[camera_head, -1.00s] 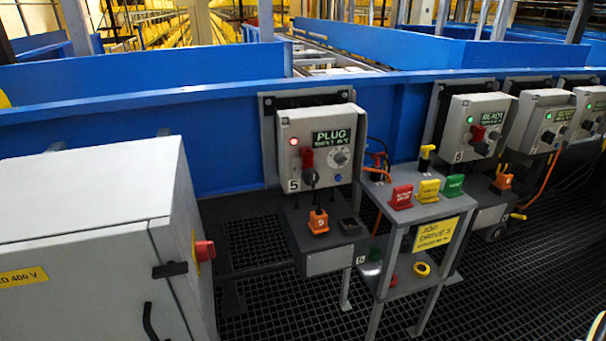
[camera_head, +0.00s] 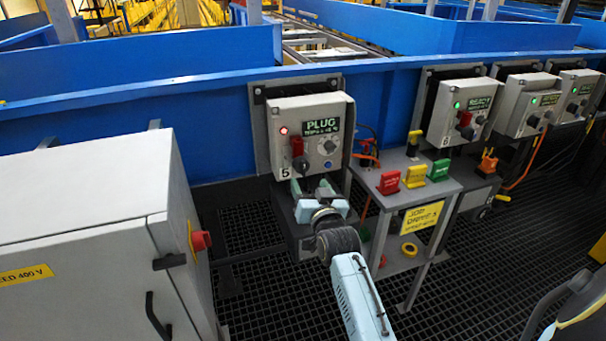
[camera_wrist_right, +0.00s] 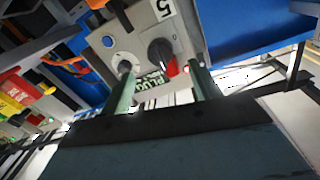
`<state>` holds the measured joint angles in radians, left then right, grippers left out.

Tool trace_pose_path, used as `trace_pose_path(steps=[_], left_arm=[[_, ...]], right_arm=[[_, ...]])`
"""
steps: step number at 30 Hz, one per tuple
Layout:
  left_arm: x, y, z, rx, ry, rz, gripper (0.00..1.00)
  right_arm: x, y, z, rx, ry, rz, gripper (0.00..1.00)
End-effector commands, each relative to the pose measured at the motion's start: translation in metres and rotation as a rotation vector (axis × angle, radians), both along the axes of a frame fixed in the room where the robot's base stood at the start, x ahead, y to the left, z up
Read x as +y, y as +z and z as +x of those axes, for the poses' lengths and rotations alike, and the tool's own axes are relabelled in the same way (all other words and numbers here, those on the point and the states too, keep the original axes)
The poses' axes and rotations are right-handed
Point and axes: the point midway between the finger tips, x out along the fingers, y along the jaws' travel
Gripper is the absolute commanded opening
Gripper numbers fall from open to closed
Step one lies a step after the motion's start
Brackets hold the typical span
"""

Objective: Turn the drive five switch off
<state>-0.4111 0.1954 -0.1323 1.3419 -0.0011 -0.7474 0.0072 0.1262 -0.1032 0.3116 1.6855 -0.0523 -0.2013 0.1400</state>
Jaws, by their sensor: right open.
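The drive five control box (camera_head: 275,125) is grey, marked 5, with a lit red lamp and a display reading PLUG. Its switch has a black knob (camera_head: 302,165) with a red part (camera_head: 297,147) above it. The knob (camera_wrist_right: 160,51) also shows in the right wrist view, upside down, beside a smaller grey dial (camera_wrist_right: 124,66) and a blue button (camera_wrist_right: 107,41). My right gripper (camera_head: 311,186) is open and empty, just in front of and below the knob, apart from it. In the wrist view its fingers (camera_wrist_right: 164,84) lie either side of the knob. My left gripper is out of view.
More drive boxes (camera_head: 460,111) stand further right. A grey cabinet (camera_head: 80,200) with a red switch (camera_head: 202,241) stands left.

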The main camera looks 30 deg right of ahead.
Motion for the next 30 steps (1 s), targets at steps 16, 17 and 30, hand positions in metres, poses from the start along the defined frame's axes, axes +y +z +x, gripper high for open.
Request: trace_pose_path(steps=[16, 17, 30], left_arm=[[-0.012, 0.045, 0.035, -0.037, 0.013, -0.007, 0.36], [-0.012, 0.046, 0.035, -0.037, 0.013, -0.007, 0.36], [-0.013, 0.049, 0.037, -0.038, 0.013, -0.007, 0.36]], right_arm=[[-0.022, -0.001, 0.067, 0.002, 0.0, -0.002, 0.62], [-0.022, -0.001, 0.068, 0.002, 0.0, -0.002, 0.62], [-0.022, 0.0, 0.07, 0.002, 0.0, 0.0, 0.49]])
